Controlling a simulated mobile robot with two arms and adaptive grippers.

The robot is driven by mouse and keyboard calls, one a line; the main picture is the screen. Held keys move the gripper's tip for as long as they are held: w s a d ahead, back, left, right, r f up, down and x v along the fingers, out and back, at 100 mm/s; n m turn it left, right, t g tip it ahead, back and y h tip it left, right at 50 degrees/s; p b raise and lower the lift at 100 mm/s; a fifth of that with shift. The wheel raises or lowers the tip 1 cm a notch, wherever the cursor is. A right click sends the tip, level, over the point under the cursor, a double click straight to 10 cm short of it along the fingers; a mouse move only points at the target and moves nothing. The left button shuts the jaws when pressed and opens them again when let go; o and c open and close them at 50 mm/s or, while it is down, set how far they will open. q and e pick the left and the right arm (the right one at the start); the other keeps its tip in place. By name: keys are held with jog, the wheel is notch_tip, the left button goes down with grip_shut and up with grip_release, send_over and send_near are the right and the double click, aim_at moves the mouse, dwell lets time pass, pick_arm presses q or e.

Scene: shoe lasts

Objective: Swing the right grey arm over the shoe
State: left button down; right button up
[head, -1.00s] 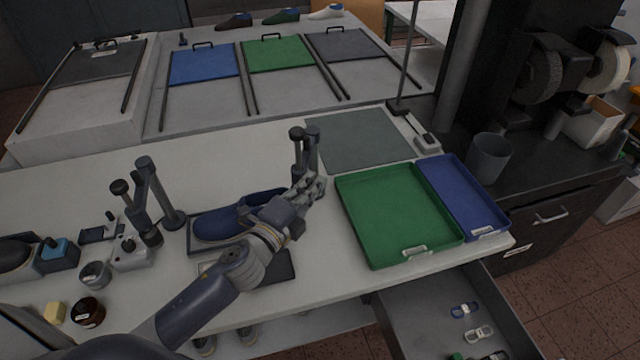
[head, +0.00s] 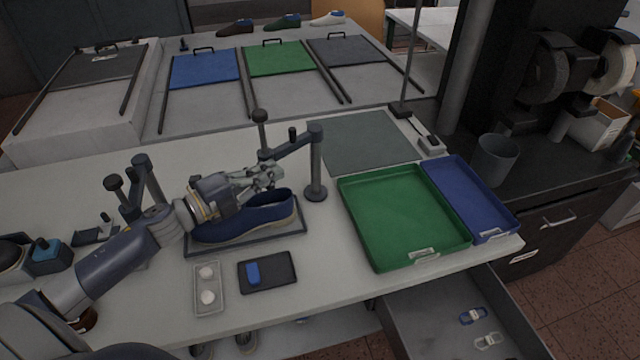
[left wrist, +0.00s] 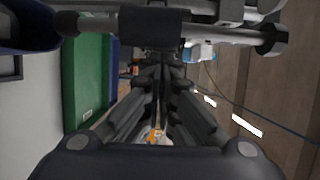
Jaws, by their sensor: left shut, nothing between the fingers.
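The blue shoe (head: 245,222) lies on a dark base plate (head: 240,243) on the bench. The right grey arm (head: 293,145) reaches left from the top of its post (head: 316,170). Its free end with the upright knobbed rod (head: 261,130) is over or just behind the shoe's opening end. My left gripper (head: 272,174) is shut and empty, close against the arm's free end above the shoe; contact is unclear. In the left wrist view its fingers (left wrist: 158,95) are together, and a grey bar (left wrist: 205,32) crosses in front. My right gripper is out of view.
The left grey clamp post (head: 147,180) stands beside my forearm. A tray with two white pieces (head: 207,290) and a black pad with a blue piece (head: 268,272) lie in front. Green (head: 376,260) and blue (head: 483,236) trays are at right, above an open drawer (head: 420,318).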

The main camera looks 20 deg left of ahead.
pick_arm(q)
jog(key=shift+w+a+r, duration=0.1)
jog(key=shift+w+a, duration=0.05)
jog(key=shift+a, duration=0.45)
pick_arm(e)
jog(key=shift+f, duration=0.1)
pick_arm(q)
jog(key=shift+a+r, duration=0.1)
pick_arm(e)
jog(key=shift+d, duration=0.1)
